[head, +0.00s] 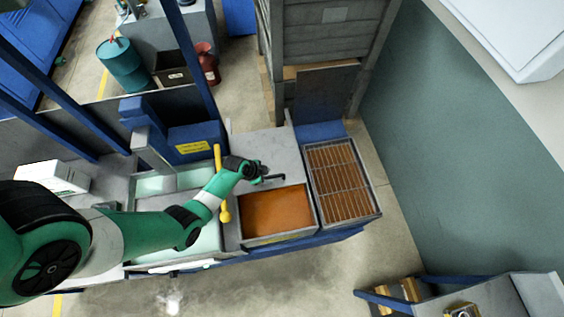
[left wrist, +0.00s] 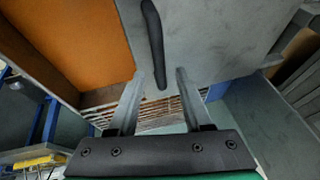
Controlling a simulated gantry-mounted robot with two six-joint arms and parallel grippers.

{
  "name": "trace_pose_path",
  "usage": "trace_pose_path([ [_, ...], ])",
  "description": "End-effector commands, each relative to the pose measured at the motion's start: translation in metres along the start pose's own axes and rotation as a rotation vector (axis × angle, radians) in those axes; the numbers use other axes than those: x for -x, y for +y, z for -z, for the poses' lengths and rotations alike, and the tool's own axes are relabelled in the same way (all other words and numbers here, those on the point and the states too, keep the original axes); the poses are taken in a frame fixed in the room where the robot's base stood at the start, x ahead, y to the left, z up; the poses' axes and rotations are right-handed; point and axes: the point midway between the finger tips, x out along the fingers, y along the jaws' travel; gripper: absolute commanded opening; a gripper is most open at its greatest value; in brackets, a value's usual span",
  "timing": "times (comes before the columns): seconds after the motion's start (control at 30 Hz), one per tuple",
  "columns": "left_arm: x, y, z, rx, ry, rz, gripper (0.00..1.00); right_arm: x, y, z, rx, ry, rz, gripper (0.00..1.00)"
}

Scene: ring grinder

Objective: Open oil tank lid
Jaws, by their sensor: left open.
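The oil tank (head: 275,212) shows an uncovered orange oil surface in the head view, which also fills the upper left of the left wrist view (left wrist: 75,40). A flat grey lid panel (head: 272,148) lies behind the orange area; it shows in the left wrist view (left wrist: 215,35) with a dark bar handle (left wrist: 153,40). My left gripper (left wrist: 160,72) is open, and the near end of the handle appears between its fingers; I cannot tell whether they touch it. In the head view my left gripper (head: 262,174) is small above the panel's front edge. My right gripper is not in view.
A grated bay (head: 342,182) stands right of the tank. A yellow post (head: 218,165) stands by my left arm. A blue machine block (head: 192,143) is behind it. Open floor (head: 330,275) lies in front.

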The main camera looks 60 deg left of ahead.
Motion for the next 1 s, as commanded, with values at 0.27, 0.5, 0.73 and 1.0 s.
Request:
trace_pose_path([
  [0.27,-0.0168,0.0005,-0.0079,0.008,-0.002,0.003,0.50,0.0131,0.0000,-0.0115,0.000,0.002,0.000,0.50],
  [0.5,-0.0159,0.0004,-0.0072,0.007,-0.002,0.003,0.41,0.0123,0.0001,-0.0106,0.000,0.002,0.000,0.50],
  [0.73,-0.0159,0.0005,-0.0071,0.007,-0.002,0.002,0.00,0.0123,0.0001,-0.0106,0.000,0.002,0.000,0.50],
  [1.0,-0.0159,0.0005,-0.0070,0.007,-0.002,0.002,0.00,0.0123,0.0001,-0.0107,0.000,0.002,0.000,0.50],
])
